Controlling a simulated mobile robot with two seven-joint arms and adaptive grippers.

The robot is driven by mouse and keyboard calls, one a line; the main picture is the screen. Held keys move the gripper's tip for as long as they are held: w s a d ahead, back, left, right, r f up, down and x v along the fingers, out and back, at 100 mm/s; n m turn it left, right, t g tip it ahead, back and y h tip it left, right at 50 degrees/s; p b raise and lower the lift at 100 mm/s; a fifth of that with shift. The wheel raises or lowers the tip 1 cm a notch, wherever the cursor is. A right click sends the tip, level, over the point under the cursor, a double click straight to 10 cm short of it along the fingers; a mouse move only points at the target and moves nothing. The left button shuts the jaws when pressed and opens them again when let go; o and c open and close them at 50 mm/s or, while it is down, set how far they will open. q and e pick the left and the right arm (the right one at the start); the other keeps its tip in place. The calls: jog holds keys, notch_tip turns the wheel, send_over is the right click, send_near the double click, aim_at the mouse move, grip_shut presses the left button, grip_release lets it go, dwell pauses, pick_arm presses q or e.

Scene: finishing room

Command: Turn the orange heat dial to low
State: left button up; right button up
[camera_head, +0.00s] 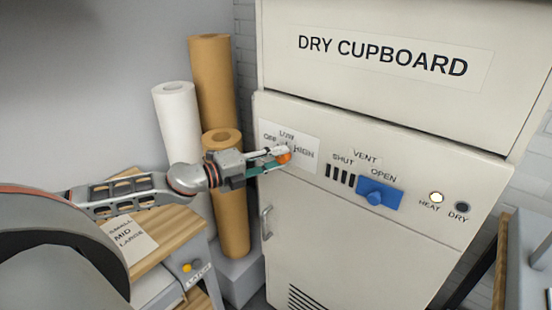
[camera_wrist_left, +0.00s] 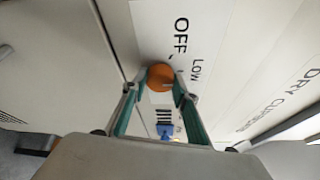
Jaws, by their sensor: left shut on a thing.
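The orange heat dial (camera_head: 284,157) is on the upper left of the dry cupboard's (camera_head: 350,215) front panel, on a white label plate (camera_head: 302,162) with OFF, LOW and HIGH marks. My left gripper (camera_head: 275,158) reaches it from the left and is shut on it. My right gripper is not in view.
A blue vent slider (camera_head: 379,192) sits right of the dial, with heat (camera_head: 436,197) and dry (camera_head: 462,206) lamps beyond. Brown paper rolls (camera_head: 212,85) and a white roll (camera_head: 178,125) stand left of the cupboard, behind my left arm. A wooden-topped unit (camera_head: 170,232) stands below that arm.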

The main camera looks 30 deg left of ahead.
aim_at(279, 158)
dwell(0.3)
pick_arm(q)
jog(key=o, duration=1.1)
jog(key=shift+s, duration=0.1)
jog(key=shift+v, duration=2.4)
jog(key=v, duration=0.7)
